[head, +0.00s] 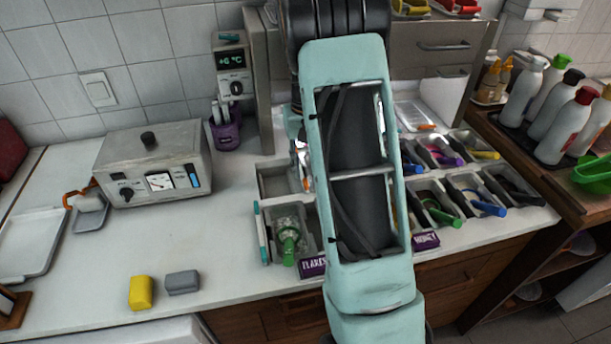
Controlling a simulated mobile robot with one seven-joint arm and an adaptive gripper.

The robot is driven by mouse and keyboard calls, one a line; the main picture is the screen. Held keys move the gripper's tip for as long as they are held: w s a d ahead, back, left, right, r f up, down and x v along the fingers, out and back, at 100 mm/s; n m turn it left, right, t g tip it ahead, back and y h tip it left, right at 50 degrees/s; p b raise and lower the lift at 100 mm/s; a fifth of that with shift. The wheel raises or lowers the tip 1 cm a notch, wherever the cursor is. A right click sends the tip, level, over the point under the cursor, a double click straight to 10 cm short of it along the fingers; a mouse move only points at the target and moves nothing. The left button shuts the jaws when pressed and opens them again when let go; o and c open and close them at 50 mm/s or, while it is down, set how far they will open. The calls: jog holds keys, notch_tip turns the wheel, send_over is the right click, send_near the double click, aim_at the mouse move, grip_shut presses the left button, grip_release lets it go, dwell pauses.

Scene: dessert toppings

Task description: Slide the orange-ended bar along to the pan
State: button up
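My arm covers the middle of the head view, and my gripper is hidden behind it. A small orange piece (303,168) shows at the arm's left edge, by the back-left pan (270,180); I cannot tell if it is the bar's end. Another orange bit (427,127) shows right of the arm, at the front of a pale metal tray (411,111). No whole orange-ended bar can be made out. Several grey pans sit in rows on both sides of the arm. The front-left pan (271,217) holds a green-handled utensil (289,240). Which pan is the task's is unclear.
A metal appliance (152,170) stands at left; a grey scoop with an orange handle (72,200) lies beside it. A yellow block (140,293) and grey block (182,282) lie near the front edge. Bottles (558,125) crowd the right shelf. The left-centre counter is clear.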

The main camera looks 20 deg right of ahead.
notch_tip(320, 180, up, 8)
jog(key=shift+f, duration=0.15)
dwell(0.5)
